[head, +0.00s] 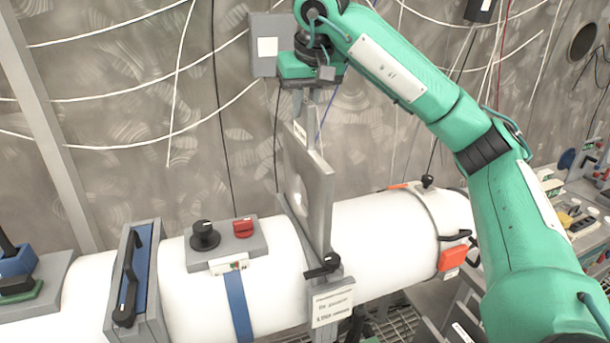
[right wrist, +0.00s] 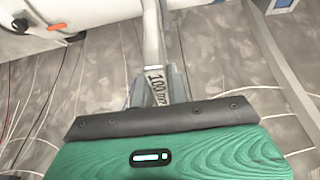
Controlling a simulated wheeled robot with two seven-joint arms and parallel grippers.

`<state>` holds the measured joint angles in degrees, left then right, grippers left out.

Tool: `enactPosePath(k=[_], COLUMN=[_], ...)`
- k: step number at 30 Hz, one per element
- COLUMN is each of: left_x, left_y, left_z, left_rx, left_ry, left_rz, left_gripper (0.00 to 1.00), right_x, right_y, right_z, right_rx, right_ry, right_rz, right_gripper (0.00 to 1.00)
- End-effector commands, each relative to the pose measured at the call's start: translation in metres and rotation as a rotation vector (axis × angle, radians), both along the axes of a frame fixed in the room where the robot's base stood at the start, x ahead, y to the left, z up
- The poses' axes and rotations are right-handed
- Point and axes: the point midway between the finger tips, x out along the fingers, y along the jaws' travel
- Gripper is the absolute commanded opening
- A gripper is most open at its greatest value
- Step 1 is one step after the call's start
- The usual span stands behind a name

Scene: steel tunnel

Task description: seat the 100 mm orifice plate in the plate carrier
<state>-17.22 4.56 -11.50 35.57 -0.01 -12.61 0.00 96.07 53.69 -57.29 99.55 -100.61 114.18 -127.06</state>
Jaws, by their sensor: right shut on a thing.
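The 100 mm orifice plate (head: 318,190) is a grey metal square with a round hole and a narrow tab on top. It stands upright and edge-on across the white pipe, at the plate carrier (head: 345,283), a grey frame with a black lever. Most of the plate shows above the pipe; I cannot tell whether its lower edge is inside the slot. My right gripper (head: 313,105) is above the plate and shut on its tab. My left gripper is out of view.
The white pipe (head: 385,225) runs across the front. Left of the carrier it bears a grey box (head: 228,250) with black and red knobs and a blue-faced frame (head: 140,275). An orange block (head: 453,259) sits right. Cables hang on the wall behind.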

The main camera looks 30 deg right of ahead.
Motion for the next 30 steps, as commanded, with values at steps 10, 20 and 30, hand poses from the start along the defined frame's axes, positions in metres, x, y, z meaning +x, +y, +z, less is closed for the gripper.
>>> enactPosePath(k=[10, 20, 30], left_x=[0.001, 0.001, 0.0], left_y=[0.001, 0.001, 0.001], left_z=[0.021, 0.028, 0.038], left_rx=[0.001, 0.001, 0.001], left_ry=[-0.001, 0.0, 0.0], left_rz=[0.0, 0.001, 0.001], left_gripper=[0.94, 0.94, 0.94], right_x=[-0.001, -0.001, -0.001], right_y=[-0.001, -0.001, -0.001], right_z=[-0.081, -0.118, -0.154], right_rx=[-0.002, -0.002, -0.001], right_ry=[0.004, 0.002, 0.0], right_rz=[-0.001, -0.002, -0.001], right_gripper=[0.0, 0.0, 0.0])
